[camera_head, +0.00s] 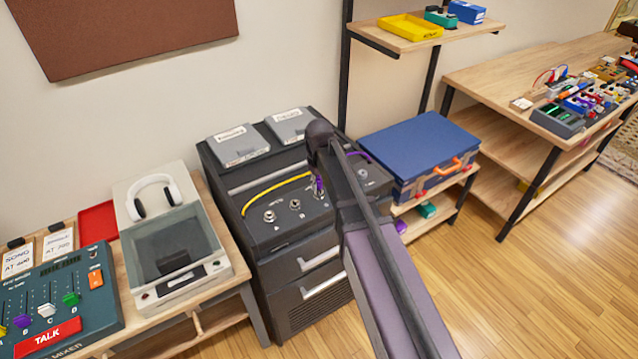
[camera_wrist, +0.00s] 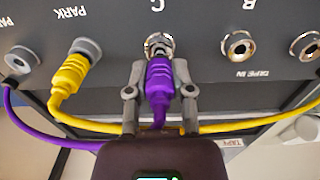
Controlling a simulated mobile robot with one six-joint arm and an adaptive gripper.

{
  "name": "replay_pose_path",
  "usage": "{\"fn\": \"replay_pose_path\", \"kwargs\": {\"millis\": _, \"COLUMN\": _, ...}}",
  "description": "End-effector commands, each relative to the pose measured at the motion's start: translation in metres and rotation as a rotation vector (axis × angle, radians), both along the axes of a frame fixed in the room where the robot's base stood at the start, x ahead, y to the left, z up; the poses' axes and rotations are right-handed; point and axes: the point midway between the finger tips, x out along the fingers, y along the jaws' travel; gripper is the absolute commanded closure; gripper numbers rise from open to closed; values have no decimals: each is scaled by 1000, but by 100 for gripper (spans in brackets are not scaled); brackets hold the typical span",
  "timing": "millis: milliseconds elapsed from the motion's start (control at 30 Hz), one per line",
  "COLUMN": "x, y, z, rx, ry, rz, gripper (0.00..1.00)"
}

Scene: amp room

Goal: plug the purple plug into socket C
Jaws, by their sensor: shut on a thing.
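The purple plug (camera_wrist: 159,84) is held between the two grey fingers of my gripper (camera_wrist: 160,92) in the wrist view. Its front end is at socket C (camera_wrist: 157,41), lined up with it and overlapping its metal ring. I cannot tell how deep the plug sits in the socket. The purple cable (camera_wrist: 45,135) runs off to the left in the wrist view. In the head view the purple plug (camera_head: 318,184) shows at the amp's sloped panel, and my arm hides much of the gripper.
A yellow plug (camera_wrist: 70,76) sits in the park socket left of C in the wrist view, its yellow cable (camera_wrist: 240,126) passing behind my fingers. Socket B (camera_wrist: 238,46) is empty. The amp (camera_head: 262,240) stands between a mixer table and a blue case (camera_head: 420,145).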

Motion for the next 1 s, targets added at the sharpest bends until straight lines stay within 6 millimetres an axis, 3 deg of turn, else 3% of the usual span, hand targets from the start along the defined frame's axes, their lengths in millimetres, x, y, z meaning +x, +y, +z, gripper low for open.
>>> {"fn": "replay_pose_path", "kwargs": {"millis": 933, "x": 0, "y": 0, "z": -14, "rx": 0, "ry": 0, "rz": 0, "gripper": 100}}
{"fn": "replay_pose_path", "kwargs": {"millis": 967, "x": 0, "y": 0, "z": -13, "rx": 0, "ry": 0, "rz": 0, "gripper": 61}}
{"fn": "replay_pose_path", "kwargs": {"millis": 1000, "x": 0, "y": 0, "z": -13, "rx": 0, "ry": 0, "rz": 0, "gripper": 49}}
